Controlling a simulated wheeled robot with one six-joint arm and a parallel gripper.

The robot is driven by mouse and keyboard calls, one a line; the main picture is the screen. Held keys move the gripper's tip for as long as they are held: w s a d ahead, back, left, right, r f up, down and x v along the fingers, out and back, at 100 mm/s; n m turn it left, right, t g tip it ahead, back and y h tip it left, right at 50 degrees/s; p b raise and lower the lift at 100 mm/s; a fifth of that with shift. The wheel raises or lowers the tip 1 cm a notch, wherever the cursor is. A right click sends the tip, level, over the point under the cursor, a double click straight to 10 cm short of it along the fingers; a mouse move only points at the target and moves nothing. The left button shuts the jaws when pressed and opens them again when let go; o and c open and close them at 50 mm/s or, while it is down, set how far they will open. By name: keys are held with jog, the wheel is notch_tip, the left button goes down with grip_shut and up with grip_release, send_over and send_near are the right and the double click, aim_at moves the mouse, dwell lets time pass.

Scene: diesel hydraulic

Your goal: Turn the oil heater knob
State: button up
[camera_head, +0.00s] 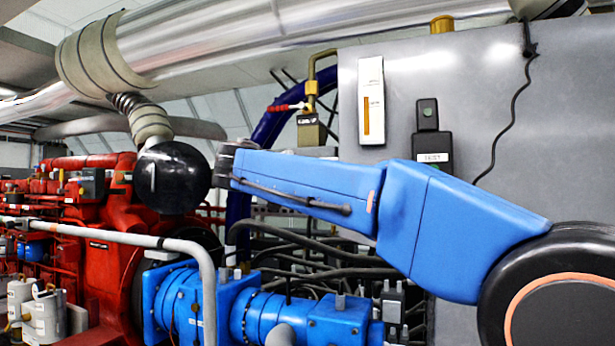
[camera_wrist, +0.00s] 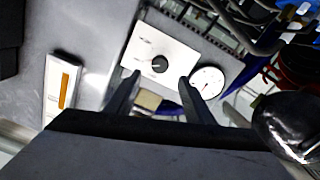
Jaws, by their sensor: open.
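In the wrist view a small round black knob (camera_wrist: 159,64) sits on a white plate (camera_wrist: 148,45) fixed to a grey panel. My gripper (camera_wrist: 159,78) is open, with its two dark fingers spread apart and nothing between them. In the picture the fingertips lie just below the knob, one to its lower left and one to its lower right. I cannot tell how far they are from the plate in depth. The knob's plate and my gripper cannot be made out in the head view.
A round white gauge (camera_wrist: 208,82) sits right of the plate. A white strip with an orange bar (camera_wrist: 62,88) is at left, also on the grey cabinet (camera_head: 480,120) in the head view. Pipes and hoses crowd the area below; a black round body (camera_head: 173,178) shows by my arm's end.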

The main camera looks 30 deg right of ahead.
jog(key=x, duration=1)
jog(key=shift+w+d, duration=0.2)
jog(key=shift+d, duration=0.05)
jog(key=c, duration=1)
